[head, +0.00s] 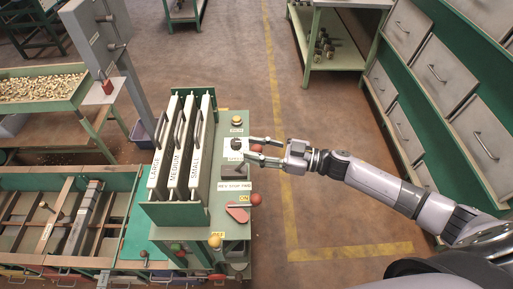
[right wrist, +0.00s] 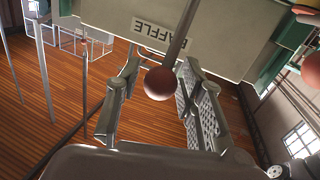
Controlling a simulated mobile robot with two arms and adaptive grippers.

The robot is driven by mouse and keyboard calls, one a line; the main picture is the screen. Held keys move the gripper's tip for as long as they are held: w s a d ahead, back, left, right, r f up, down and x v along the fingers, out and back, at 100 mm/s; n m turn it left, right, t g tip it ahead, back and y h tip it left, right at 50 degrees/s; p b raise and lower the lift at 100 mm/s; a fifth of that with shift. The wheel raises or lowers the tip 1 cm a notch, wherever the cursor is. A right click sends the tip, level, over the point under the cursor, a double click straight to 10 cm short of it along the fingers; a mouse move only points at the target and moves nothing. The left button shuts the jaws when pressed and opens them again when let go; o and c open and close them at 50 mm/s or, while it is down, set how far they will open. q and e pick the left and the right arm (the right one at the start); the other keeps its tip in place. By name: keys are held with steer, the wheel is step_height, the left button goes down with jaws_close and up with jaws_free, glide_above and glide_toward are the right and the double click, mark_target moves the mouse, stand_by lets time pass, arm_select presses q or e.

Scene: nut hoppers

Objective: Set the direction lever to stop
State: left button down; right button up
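The hopper machine's control panel carries a "REV STOP FWD" label (head: 235,188) beside a dark slotted plate. A red ball knob (head: 257,148) lies between the fingers of my right gripper (head: 249,148), near the "SPEED" dial (head: 237,155). In the right wrist view the red ball (right wrist: 160,83) on a metal rod (right wrist: 181,35) sits between the two open fingers (right wrist: 155,100), with gaps on both sides. Another red ball (head: 256,198) is lower on the panel edge. Which ball belongs to the direction lever is hard to tell. My left gripper is not in view.
Three white hopper plates marked LARGE, MEDIUM and SMALL (head: 196,150) stand left of the panel. Drawers (head: 430,75) line the right; floor between is clear.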

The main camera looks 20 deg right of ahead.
jaws_close()
stand_by(0.4)
steer(key=shift+a+r+p, duration=0.2)
steer(key=shift+r+p, duration=0.1)
stand_by(0.3)
steer(key=shift+w+a+r, duration=0.15)
steer(key=shift+a+r, duration=0.1)
steer(key=shift+a, duration=0.05)
steer(key=shift+w+a+r+p, duration=0.15)
steer(key=shift+a+r+p, duration=0.1)
steer(key=shift+a+p, duration=0.2)
steer(key=shift+w+a+r+p, duration=0.1)
steer(key=shift+a+r+p, duration=0.1)
steer(key=shift+a+p, duration=0.2)
steer(key=shift+w+a+r+p, duration=0.15)
steer(key=shift+a+p, duration=0.1)
steer(key=shift+a, duration=0.3)
steer(key=shift+w+a+r+p, duration=0.1)
steer(key=shift+w+a+p, duration=0.1)
steer(key=shift+a, duration=0.3)
steer(key=shift+w+a+f, duration=0.1)
steer(key=shift+w+a, duration=0.1)
steer(key=shift+a, duration=0.65)
